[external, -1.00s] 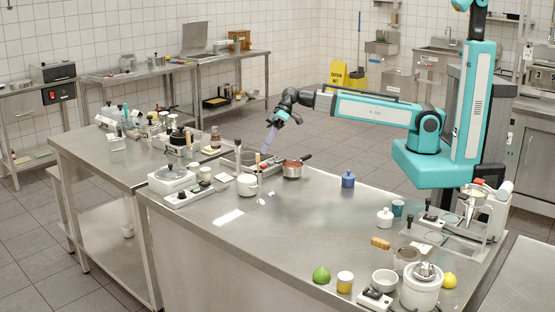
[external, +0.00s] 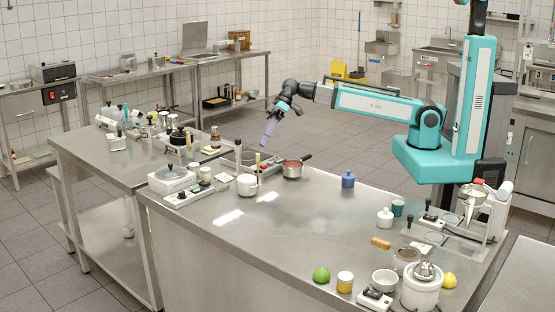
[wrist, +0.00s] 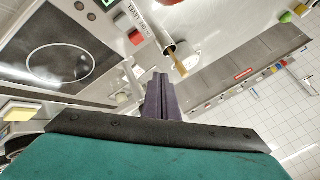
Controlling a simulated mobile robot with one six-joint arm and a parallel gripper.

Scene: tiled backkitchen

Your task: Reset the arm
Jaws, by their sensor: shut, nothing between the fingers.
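My gripper (external: 267,133) has purple fingers that point down and slightly left.
A blue jar (external: 348,179) stands further right. A hotplate (wrist: 68,60) shows in the wrist view. The counter's middle is clear.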

